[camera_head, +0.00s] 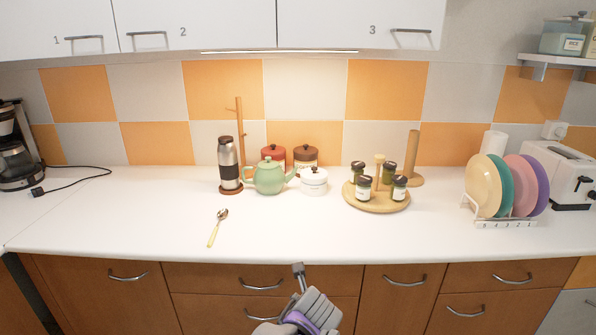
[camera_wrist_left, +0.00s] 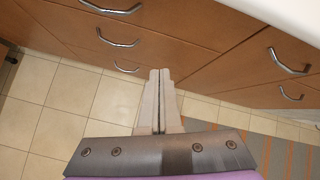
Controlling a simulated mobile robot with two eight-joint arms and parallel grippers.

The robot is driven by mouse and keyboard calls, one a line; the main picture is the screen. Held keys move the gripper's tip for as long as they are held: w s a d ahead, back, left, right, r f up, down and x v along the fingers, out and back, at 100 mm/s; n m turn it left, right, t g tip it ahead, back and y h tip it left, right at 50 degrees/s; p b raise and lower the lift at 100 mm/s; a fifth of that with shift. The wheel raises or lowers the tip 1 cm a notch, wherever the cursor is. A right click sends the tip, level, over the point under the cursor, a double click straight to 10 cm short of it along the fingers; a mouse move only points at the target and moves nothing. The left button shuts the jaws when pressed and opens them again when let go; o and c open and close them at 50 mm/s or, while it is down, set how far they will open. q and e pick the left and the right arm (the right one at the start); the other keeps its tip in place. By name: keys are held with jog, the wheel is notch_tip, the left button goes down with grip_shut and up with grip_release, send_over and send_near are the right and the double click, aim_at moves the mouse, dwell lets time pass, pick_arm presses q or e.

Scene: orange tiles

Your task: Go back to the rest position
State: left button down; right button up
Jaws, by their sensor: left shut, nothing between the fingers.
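My left gripper (camera_head: 299,269) shows at the bottom middle of the head view, in front of the drawers and close to the counter's front edge. In the left wrist view its two pale fingers (camera_wrist_left: 160,76) are together with nothing between them. They point toward the brown drawer fronts (camera_wrist_left: 190,35) and the tiled floor. My right gripper is in neither view.
The white counter (camera_head: 330,235) is clear along its front middle. Drawer handles (camera_head: 262,286) stick out below.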

pick_arm(q)
jog(key=s+a+f+n+g, duration=0.2)
jog(key=s+a+f+n, duration=0.2)
jog(key=s+a+n, duration=1.1)
jog(key=s+a+f+n+g, duration=0.1)
jog(key=s+a+f+n, duration=0.2)
jog(key=s+n, duration=0.45)
jog(key=s+a+f+n+g, duration=0.1)
jog(key=s+a+f+n, duration=0.25)
jog(key=s+n, duration=0.4)
jog(key=w+r+n+p, duration=0.1)
jog(key=r+p, duration=0.6)
jog(key=r, duration=0.1)
jog(key=w+r+t+p, duration=0.1)
jog(key=w+r+p, duration=0.1)
jog(key=r+p, duration=0.5)
jog(key=shift+w+d+r+n, duration=0.3)
jog(key=shift+d+r+n, duration=0.1)
jog(key=shift+d, duration=0.05)
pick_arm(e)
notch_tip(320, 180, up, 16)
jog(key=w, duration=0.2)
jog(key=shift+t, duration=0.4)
pick_arm(q)
jog(key=shift+s, duration=0.2)
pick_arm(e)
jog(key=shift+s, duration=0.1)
pick_arm(q)
jog(key=shift+w, duration=0.1)
jog(key=shift+d, duration=0.1)
